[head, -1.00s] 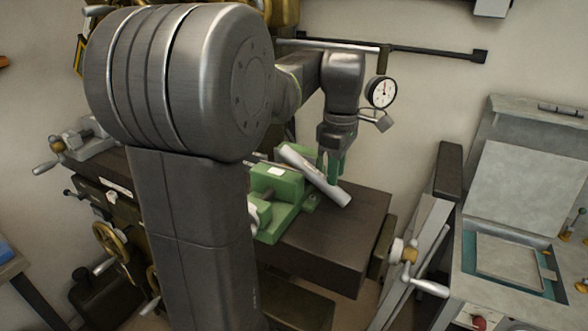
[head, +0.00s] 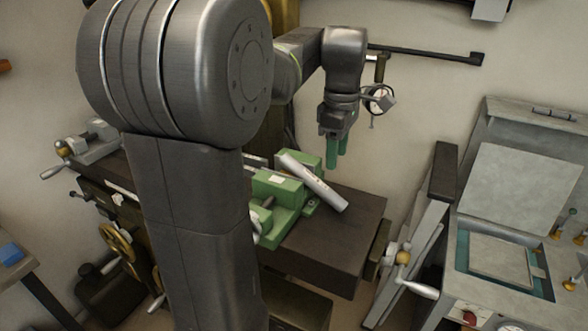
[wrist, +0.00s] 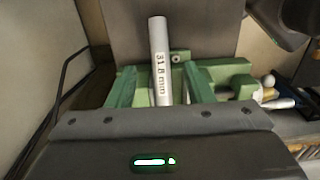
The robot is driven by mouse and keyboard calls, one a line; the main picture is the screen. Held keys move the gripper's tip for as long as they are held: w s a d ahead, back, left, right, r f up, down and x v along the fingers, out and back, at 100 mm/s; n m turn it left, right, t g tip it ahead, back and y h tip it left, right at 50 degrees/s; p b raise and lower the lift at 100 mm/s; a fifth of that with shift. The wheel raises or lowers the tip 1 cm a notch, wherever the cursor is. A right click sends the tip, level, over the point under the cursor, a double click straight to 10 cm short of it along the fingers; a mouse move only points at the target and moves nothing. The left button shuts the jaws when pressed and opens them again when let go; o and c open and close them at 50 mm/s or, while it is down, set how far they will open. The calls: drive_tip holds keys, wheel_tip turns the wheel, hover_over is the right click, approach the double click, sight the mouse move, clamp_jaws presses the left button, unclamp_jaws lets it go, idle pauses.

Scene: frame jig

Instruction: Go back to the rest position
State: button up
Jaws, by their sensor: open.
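My gripper (head: 337,166) has green fingers and hangs open and empty above the milling table, above and slightly right of a silver tube. The tube (head: 316,183) slants across the green vise (head: 278,187), its lower right end out over the dark table. The green vise (wrist: 228,72) lies beyond the fingers there. My arm hides part of the vise's left side in the head view.
The dark machine table (head: 330,240) has bare surface right of the vise. A crank handle (head: 412,288) sticks out at its right end. A grey cabinet with an open lid (head: 525,190) stands at the right. A round gauge (head: 378,98) shows beside my wrist.

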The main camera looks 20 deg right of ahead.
wheel_tip(320, 180, up, 2)
drive_tip(key=shift+r, duration=0.1)
drive_tip(key=shift+w+a, duration=0.1)
drive_tip(key=b, duration=0.4)
hover_over(330, 192)
drive_tip(key=f, duration=0.7)
drive_tip(key=shift+d+f, duration=0.35)
drive_tip(key=shift+f, duration=0.05)
drive_tip(key=shift+a+f+b, duration=0.1)
drive_tip(key=shift+f+b, duration=0.75)
drive_tip(key=shift+b, duration=0.05)
drive_tip(key=shift+w+a+r, duration=0.1)
drive_tip(key=shift+a+r, duration=0.1)
drive_tip(key=shift+a, duration=0.2)
drive_tip(key=shift+d+r, duration=0.1)
drive_tip(key=shift+d, duration=0.1)
